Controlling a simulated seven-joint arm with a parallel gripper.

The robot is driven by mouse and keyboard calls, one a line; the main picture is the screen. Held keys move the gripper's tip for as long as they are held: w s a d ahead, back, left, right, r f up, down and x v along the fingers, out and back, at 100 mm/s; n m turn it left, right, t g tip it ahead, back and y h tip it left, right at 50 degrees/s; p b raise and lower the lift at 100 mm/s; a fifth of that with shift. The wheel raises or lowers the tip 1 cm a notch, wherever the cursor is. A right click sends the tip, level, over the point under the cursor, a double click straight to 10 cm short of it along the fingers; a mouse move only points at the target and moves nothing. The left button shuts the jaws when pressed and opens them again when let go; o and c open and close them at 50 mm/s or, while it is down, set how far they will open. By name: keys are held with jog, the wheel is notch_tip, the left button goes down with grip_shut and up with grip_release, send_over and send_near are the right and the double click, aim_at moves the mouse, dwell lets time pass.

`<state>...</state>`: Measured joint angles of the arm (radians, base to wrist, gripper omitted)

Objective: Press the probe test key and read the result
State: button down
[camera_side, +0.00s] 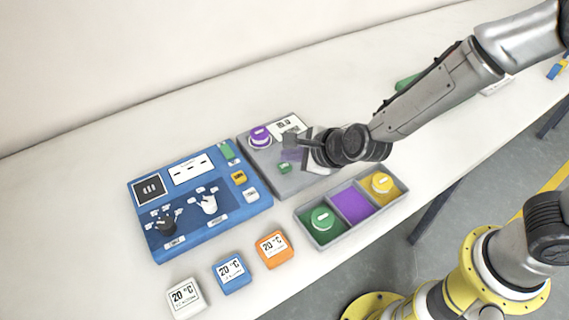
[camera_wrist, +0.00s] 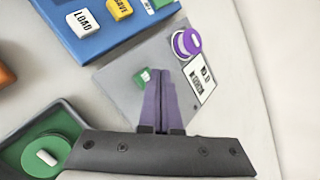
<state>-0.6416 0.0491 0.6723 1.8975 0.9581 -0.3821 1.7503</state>
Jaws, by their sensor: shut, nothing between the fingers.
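A grey probe panel (camera_side: 280,183) stands on the table and fills the middle of the wrist view (camera_wrist: 120,80). It carries a small green key (camera_side: 284,168), also seen in the wrist view (camera_wrist: 144,76), just left of my fingertips there. A purple round puck with a white top (camera_side: 260,136) sits at the panel's back corner, beside a white display (camera_wrist: 201,78); its small text is not clearly readable. My gripper (camera_side: 290,147) is shut and empty above the panel. Its fingers (camera_wrist: 163,84) lie together; whether they touch the panel cannot be told.
Left is a blue panel (camera_side: 185,240) with knobs and labelled keys. In front is a tray (camera_side: 328,240) with a green puck (camera_side: 323,218), an empty purple compartment and a yellow puck (camera_side: 381,183). White, blue and orange "20 °C" blocks (camera_side: 231,272) stand at front left.

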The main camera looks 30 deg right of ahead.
aim_at(290, 167)
jog(key=shift+f, duration=0.1)
jog(key=shift+f, duration=0.3)
jog(key=shift+f, duration=0.5)
dwell(0.9)
jog(key=shift+r, duration=0.9)
jog(key=shift+r, duration=0.1)
jog(key=shift+r, duration=2.4)
jog(key=shift+d, duration=0.1)
